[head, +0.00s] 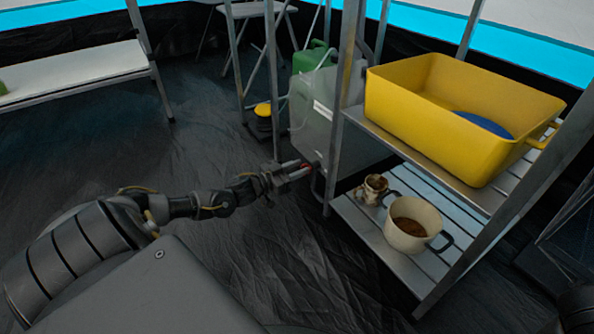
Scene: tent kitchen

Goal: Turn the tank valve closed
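A pale, translucent tank (312,118) stands behind the front post of the metal shelf. A small red part (305,165), which looks like the tank valve, shows low on its near side. My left gripper (302,169) reaches it from the left, with its two fingers a little apart and the red part at their tips. I cannot tell whether the fingers press on it or only stand around it. The valve's handle position is mostly hidden. My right gripper is out of view.
The shelf post (345,100) stands close to my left gripper. A white bench (70,75) is at the left. The dark floor between is clear.

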